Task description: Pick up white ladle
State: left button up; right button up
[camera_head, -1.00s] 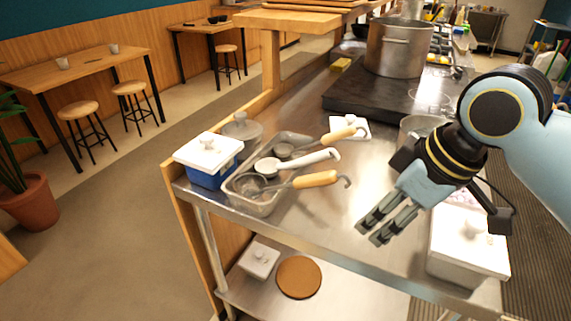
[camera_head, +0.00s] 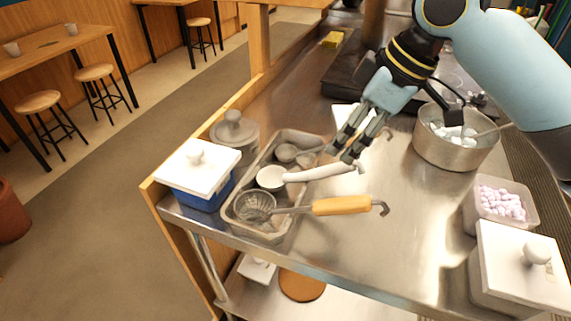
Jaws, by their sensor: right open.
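The white ladle (camera_head: 318,172) rests with its round bowl in a metal tray (camera_head: 286,222), and its white handle points right over the tray's edge. My right gripper (camera_head: 347,155) is open, with its fingertips just above and beside the far part of the white handle. I cannot tell whether they touch it. A wire strainer with a wooden handle (camera_head: 341,205) lies in the tray nearer the front. Another small ladle (camera_head: 287,152) lies behind, its handle mostly hidden by my gripper. My left gripper is not in view.
A blue container with a white lid (camera_head: 198,163) and a lidded round pot (camera_head: 235,130) stand left of the tray. At right are a metal pot (camera_head: 455,150), a tub of pale pink pieces (camera_head: 502,202) and a white lidded box (camera_head: 520,267). The counter's front middle is clear.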

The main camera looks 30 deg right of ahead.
aim_at(325, 167)
jog(key=x, duration=0.3)
jog(key=shift+s+a+f, duration=0.25)
jog(key=shift+f, duration=0.05)
jog(key=shift+w+f, duration=0.2)
jog(key=shift+f, duration=0.1)
jog(key=x, duration=0.5)
jog(key=shift+w+a, duration=0.1)
jog(key=shift+w, duration=0.1)
jog(key=c, duration=0.4)
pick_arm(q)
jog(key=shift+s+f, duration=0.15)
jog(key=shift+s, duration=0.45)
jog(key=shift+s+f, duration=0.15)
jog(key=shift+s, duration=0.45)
pick_arm(e)
grip_shut()
